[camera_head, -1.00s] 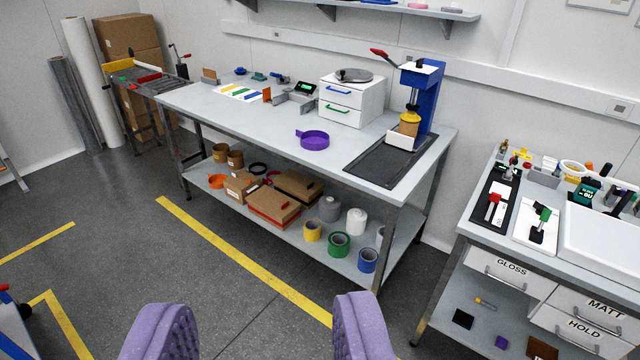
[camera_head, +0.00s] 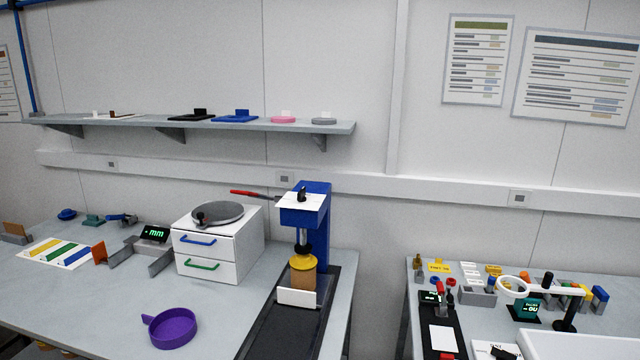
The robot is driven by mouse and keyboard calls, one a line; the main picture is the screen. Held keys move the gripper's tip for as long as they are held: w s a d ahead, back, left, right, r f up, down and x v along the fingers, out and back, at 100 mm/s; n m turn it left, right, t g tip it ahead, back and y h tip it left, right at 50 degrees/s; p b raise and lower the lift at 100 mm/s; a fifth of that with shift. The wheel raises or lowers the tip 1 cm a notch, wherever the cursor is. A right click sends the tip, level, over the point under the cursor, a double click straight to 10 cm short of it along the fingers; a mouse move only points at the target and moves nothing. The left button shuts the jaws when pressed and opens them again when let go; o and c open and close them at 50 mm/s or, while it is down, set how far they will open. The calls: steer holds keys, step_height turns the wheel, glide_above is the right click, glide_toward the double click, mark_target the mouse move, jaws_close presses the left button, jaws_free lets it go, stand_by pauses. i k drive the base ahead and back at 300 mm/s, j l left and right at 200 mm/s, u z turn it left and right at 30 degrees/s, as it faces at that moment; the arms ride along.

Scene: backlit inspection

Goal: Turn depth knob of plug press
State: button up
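The plug press (camera_head: 318,235) stands at the right end of the left bench. It has a blue frame, a white top plate and a red-handled lever (camera_head: 250,193) reaching out to the left. A small black knob (camera_head: 301,194) stands up on the white top plate; I cannot tell for sure that it is the depth knob. Below the head, a black ram meets a yellow-topped brown cylinder (camera_head: 303,277) behind a small white plate. My gripper is out of the picture, so its fingers do not show.
A black mat (camera_head: 262,335) lies under the press. A white drawer unit (camera_head: 250,250) with a grey disc on top stands to the left, and a purple round tray (camera_head: 172,328) in front. A wall shelf (camera_head: 220,125) hangs behind. A gap separates the right bench (camera_head: 412,300).

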mark_target(301, 195)
steer(key=i+j, duration=0.1)
steer(key=i, duration=0.6)
steer(key=i+j+z, duration=0.1)
steer(key=i, duration=0.55)
steer(key=i+j, duration=0.15)
steer(key=i, duration=0.55)
